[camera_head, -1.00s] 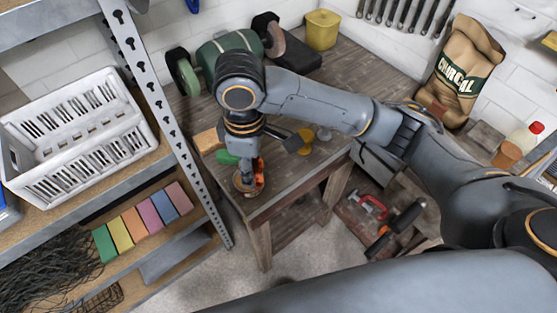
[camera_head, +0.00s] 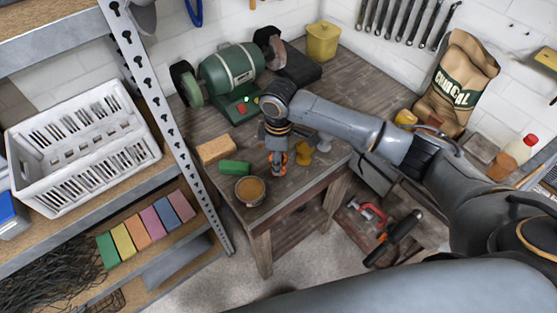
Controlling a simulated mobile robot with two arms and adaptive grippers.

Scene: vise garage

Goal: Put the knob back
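My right gripper (camera_head: 278,166), with orange on its fingers, points down over the front of the wooden workbench (camera_head: 290,202). It is just right of a small round container (camera_head: 250,190) with a brown top or contents. Its fingers are too small to tell whether they are open or shut, or hold anything. A yellow knob-like piece (camera_head: 304,154) stands just right of the gripper, and a grey knob-like piece (camera_head: 324,142) stands beside it. I cannot tell which, if either, is the task's knob. My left gripper is not in view.
A green block (camera_head: 235,167) and a tan block (camera_head: 215,150) lie left of the gripper. A green bench grinder (camera_head: 232,66) and a yellow bin (camera_head: 322,42) stand behind. A shelf with a white crate (camera_head: 85,150) is at left. The bench's front right corner is clear.

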